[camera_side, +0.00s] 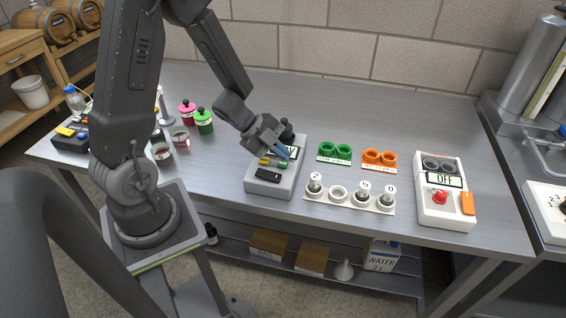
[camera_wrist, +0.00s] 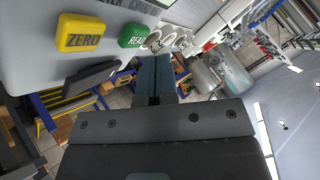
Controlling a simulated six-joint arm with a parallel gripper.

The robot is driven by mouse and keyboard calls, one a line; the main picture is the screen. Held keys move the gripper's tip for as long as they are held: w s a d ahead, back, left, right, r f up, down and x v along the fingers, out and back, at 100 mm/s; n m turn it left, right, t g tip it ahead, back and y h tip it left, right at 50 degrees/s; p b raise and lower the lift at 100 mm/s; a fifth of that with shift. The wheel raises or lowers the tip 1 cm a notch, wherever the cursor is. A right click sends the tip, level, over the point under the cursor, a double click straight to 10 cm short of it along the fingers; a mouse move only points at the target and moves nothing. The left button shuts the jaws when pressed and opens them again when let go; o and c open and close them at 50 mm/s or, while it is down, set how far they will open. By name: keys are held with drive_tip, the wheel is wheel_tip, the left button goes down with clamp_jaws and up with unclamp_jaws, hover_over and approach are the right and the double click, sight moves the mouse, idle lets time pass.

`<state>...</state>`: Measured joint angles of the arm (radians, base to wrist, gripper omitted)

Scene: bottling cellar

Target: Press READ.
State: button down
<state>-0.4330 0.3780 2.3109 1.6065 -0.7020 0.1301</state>
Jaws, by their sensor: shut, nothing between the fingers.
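The grey instrument box (camera_side: 250,184) stands on the steel bench. In the wrist view its green READ button (camera_wrist: 133,36) sits to the right of the yellow ZERO button (camera_wrist: 80,34). My gripper (camera_side: 287,153) is over the box with its blue fingers shut and empty. In the wrist view my gripper (camera_wrist: 154,60) has its fingertips just below and right of the READ button; I cannot tell whether they touch the box. In the side view the buttons are small, and the fingers partly cover the box's display.
A white unit reading OFF (camera_side: 430,209) stands further right. Pink (camera_side: 187,112) and green (camera_side: 204,122) jars are to the left. Bare bench lies behind.

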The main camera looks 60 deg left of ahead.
sight(282, 165)
drive_tip(key=shift+f, duration=0.1)
drive_tip(key=shift+f, duration=0.3)
drive_tip(key=shift+f, duration=0.45)
idle(0.8)
idle(0.3)
drive_tip(key=shift+r, duration=0.85)
drive_tip(key=shift+r, duration=2.55)
